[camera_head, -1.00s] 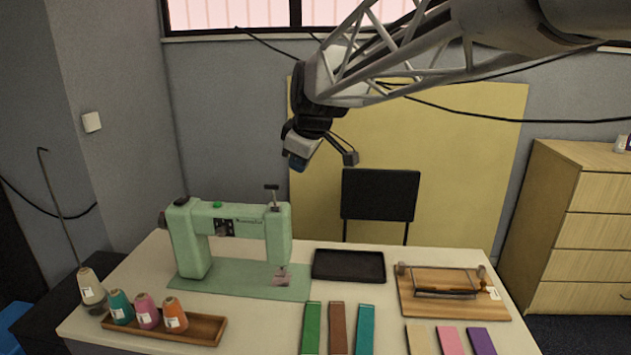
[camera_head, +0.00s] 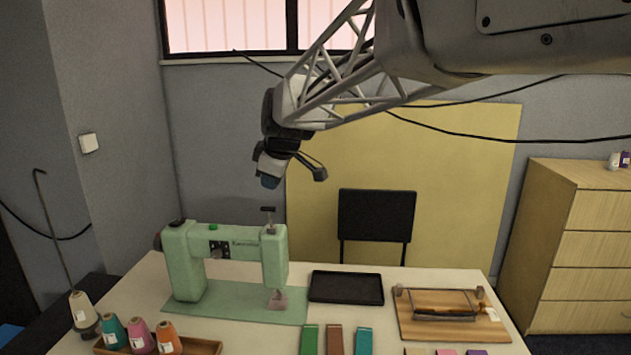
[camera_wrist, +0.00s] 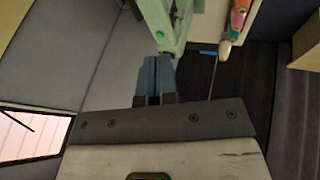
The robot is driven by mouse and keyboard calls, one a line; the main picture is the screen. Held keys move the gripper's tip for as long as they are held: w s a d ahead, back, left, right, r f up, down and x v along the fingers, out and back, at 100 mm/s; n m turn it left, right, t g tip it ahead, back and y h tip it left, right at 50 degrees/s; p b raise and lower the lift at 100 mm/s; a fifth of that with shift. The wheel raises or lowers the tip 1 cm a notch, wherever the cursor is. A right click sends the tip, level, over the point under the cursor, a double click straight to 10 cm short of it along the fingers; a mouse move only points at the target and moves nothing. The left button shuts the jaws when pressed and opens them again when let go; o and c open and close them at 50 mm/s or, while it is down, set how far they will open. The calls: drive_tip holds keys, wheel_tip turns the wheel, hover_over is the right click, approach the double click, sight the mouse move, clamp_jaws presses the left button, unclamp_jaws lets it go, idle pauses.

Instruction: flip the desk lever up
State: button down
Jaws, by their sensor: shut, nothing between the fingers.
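A wooden board (camera_head: 455,332) lies on the right part of the table with a dark metal bar (camera_head: 445,318) hinged between two end posts. This looks like the desk lever, and the bar lies low, folded toward the front edge. My gripper (camera_head: 269,182) is shut and empty, high in the air above and behind the sewing machine, far to the left of the board. In the wrist view, its two blue-grey fingers (camera_wrist: 155,76) are together and touch nothing. The board is not visible in the wrist view.
A green sewing machine (camera_head: 228,243) stands at the table's left, its spool pin rising near my gripper in the picture. A black tray (camera_head: 346,287) lies between it and the board. Thread cones (camera_head: 140,337) and coloured strips (camera_head: 336,340) line the front. A black chair (camera_head: 376,216) stands behind.

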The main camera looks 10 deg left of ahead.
sight(267, 208)
drive_tip(key=w+d+x, duration=0.1)
drive_tip(key=w+x, duration=0.1)
drive_tip(key=x, duration=0.9)
drive_tip(key=shift+w, duration=0.4)
drive_tip(key=shift+r, duration=0.15)
drive_tip(key=shift+w, duration=0.15)
drive_tip(key=shift+w+r+g, duration=0.25)
drive_tip(key=shift+w+g, duration=0.25)
drive_tip(key=shift+w+r, duration=0.2)
drive_tip(key=shift+w, duration=0.3)
drive_tip(key=shift+s+a+f, duration=0.1)
drive_tip(key=shift+s, duration=0.1)
